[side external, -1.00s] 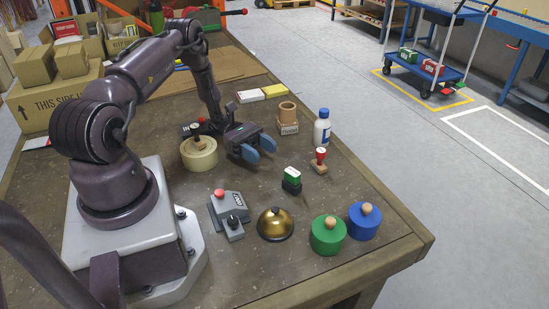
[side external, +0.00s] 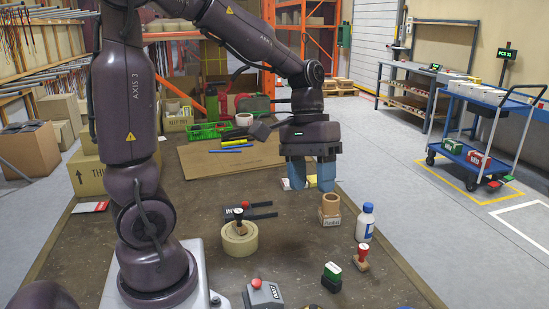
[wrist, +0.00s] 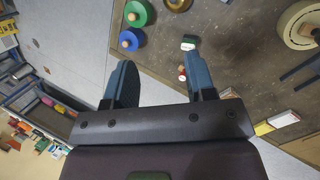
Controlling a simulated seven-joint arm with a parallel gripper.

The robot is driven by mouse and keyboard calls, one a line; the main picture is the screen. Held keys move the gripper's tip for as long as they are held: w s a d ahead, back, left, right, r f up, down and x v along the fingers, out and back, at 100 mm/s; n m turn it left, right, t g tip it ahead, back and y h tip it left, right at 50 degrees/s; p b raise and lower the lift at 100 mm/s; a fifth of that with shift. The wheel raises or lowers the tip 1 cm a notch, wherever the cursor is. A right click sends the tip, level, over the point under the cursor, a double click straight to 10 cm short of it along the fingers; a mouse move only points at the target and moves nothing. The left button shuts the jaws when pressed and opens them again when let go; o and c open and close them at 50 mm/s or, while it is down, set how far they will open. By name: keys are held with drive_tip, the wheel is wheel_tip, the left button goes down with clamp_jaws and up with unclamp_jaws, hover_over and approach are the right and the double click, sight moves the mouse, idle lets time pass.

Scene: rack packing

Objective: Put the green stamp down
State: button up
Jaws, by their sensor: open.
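The green stamp (side external: 332,276), with a green top and a dark base, stands on the table near the front in the side view. It also shows in the wrist view (wrist: 188,43), ahead of the right finger. My gripper (side external: 312,186) is open and empty, with its two blue fingers pointing down over the back right of the table, well away from the stamp. In the wrist view my gripper's fingers (wrist: 160,68) stand apart with nothing between them. The lower edge of the green stamp is too small to judge.
A grey switch box (side external: 262,295) is at the front.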

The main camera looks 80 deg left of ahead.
drive_tip(key=s+d+r+m+t+y, duration=0.3)
drive_tip(key=s+r+m+t+y, duration=0.1)
drive_tip(key=s+r+m+t, duration=0.1)
drive_tip(key=shift+s+r+m+t, duration=0.45)
drive_tip(key=shift+s+m, duration=0.25)
drive_tip(key=shift+s, duration=0.5)
